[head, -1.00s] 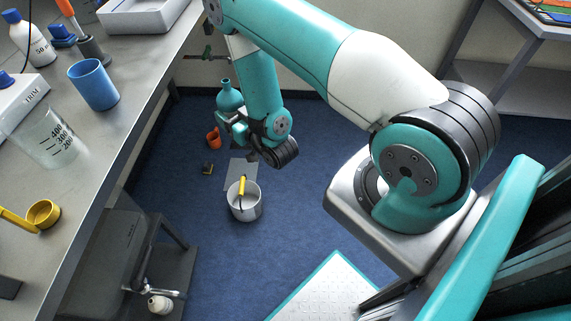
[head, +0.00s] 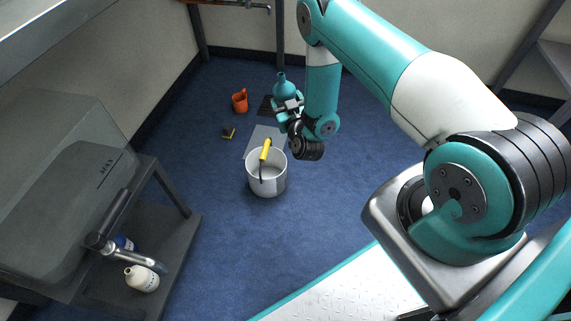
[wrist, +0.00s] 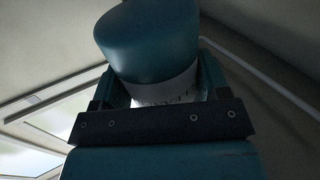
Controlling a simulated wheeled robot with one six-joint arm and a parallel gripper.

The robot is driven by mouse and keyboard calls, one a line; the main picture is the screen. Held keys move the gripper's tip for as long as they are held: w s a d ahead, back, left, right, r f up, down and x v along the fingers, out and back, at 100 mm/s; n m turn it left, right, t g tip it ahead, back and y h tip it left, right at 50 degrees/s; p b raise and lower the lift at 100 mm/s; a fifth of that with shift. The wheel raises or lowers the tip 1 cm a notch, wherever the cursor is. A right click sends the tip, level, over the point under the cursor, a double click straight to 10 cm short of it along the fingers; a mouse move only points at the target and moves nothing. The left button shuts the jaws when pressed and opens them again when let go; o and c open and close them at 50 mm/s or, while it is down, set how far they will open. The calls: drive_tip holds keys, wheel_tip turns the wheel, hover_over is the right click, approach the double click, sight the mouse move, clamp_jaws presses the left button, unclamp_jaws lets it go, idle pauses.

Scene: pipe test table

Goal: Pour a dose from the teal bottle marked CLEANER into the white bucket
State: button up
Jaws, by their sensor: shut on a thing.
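The teal bottle (head: 283,88) is held upright in my gripper (head: 291,106) above the floor in the head view. In the wrist view the teal bottle (wrist: 145,40) fills the space between the jaws, with part of a white label showing; its lettering is too small to read. My gripper (wrist: 155,95) is shut on the bottle. The white bucket (head: 267,182) stands on the blue floor, nearer than the bottle and a little to its left in the picture. A yellow-gripped handle (head: 265,150) crosses its top. The bottle is apart from the bucket.
A grey plate (head: 262,138) lies behind the bucket, with a dark grate (head: 266,104) beyond. An orange jug (head: 240,101) and a small yellow-and-black sponge (head: 229,133) are on the floor. A grey stand at left holds a cream bottle (head: 142,278). Floor right of the bucket is clear.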

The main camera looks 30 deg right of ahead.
drive_tip(key=w+d+f+b, duration=0.1)
drive_tip(key=w+f+b, duration=0.1)
drive_tip(key=f+b, duration=1)
drive_tip(key=w+d+f+h+b, duration=0.1)
drive_tip(key=w+f+b, duration=0.2)
drive_tip(key=f+b, duration=0.8)
wheel_tip(320, 180, down, 5)
drive_tip(key=shift+d+n+b, duration=0.3)
drive_tip(key=shift+b, duration=0.05)
drive_tip(key=shift+s+r, duration=0.1)
drive_tip(key=shift+s+d+n+p, duration=0.1)
drive_tip(key=shift+d+n+p, duration=0.3)
drive_tip(key=shift+n+p, duration=0.2)
drive_tip(key=shift+s+d+n, duration=0.15)
drive_tip(key=shift+d+n, duration=0.25)
drive_tip(key=shift+n, duration=0.2)
drive_tip(key=shift+p, duration=0.3)
